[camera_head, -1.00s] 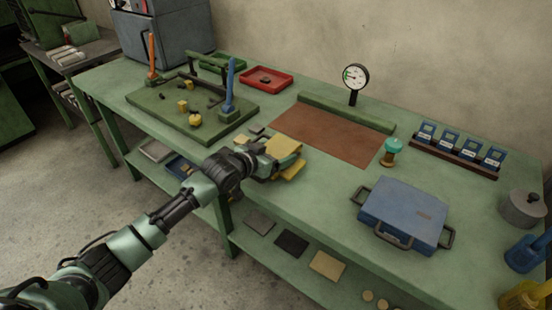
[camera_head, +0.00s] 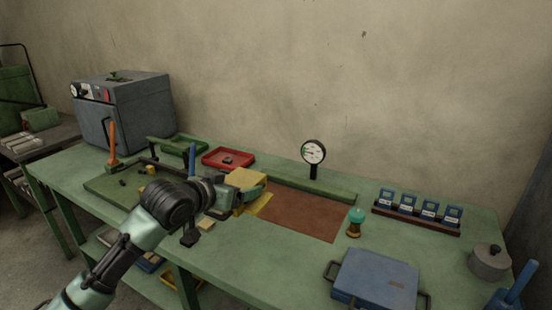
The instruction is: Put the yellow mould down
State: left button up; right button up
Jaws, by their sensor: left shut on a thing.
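The yellow mould (camera_head: 245,178) is held in my left gripper (camera_head: 247,194), in the middle of the head view. Yellow shows above and below the green finger, which hides part of it. The gripper is shut on the mould and appears above the green bench, by the left end of the brown mat (camera_head: 298,217). I cannot tell how far the mould is above the surface. My right gripper is not in view.
A green board (camera_head: 105,186) with orange and blue handles lies left, partly behind my arm. A red tray (camera_head: 228,158), a dial gauge (camera_head: 313,153), a teal-topped spool (camera_head: 355,222), a blue case (camera_head: 374,278) and a rack (camera_head: 416,217) stand around. Bare bench lies before the mat.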

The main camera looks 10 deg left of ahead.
pick_arm(q)
jog(key=s+r+n+y, duration=0.2)
jog(key=s, duration=0.6)
jog(key=s+r+n+t+y, duration=0.1)
jog(key=s+r+n+y, duration=0.1)
jog(key=s, duration=0.7)
jog(key=shift+r+y+p, duration=0.3)
jog(key=shift+r+p, duration=0.05)
jog(key=shift+r, duration=0.25)
